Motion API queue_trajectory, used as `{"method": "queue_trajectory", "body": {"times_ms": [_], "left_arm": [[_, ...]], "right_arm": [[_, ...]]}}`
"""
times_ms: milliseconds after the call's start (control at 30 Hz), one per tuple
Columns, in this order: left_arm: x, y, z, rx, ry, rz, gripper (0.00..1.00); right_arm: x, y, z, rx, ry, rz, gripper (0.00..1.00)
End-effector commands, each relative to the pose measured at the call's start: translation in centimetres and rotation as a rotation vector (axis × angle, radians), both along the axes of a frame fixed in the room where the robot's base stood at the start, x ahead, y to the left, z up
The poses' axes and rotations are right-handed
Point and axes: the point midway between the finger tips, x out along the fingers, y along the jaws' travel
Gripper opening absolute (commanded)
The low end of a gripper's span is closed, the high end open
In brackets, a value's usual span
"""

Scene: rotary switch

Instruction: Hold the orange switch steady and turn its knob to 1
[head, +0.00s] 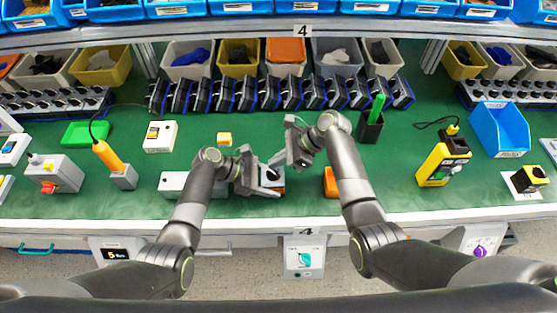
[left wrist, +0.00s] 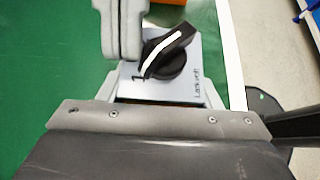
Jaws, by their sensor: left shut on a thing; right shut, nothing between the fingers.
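The switch (head: 277,183) stands near the front edge of the bench, in my left gripper (head: 265,181). In the left wrist view its grey faceplate (left wrist: 190,83) carries a black knob (left wrist: 172,60) with a white stripe. The stripe runs from upper right to lower left, its lower end near the printed 1. The switch's sides are mostly hidden, so I cannot tell their colour well. My left gripper is shut on the switch. My right gripper (head: 289,160) is shut and empty, close beside the knob; its grey fingers (left wrist: 122,30) show in the left wrist view.
An orange block-like thing (head: 330,182) stands just right of the switch. A black holder (head: 370,128) with a green item stands behind my right arm. A row of dark devices (head: 270,95) lines the back.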

Motion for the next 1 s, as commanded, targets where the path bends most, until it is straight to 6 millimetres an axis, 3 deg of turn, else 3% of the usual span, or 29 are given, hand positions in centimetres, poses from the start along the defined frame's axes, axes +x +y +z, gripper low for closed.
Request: {"method": "queue_trajectory", "body": {"times_ms": [1000], "left_arm": [[-0.01, 0.18, -0.09, 0.004, 0.001, 0.001, 0.34]], "right_arm": [[-0.46, -0.13, -0.01, -0.002, -0.002, -0.001, 0.00]]}}
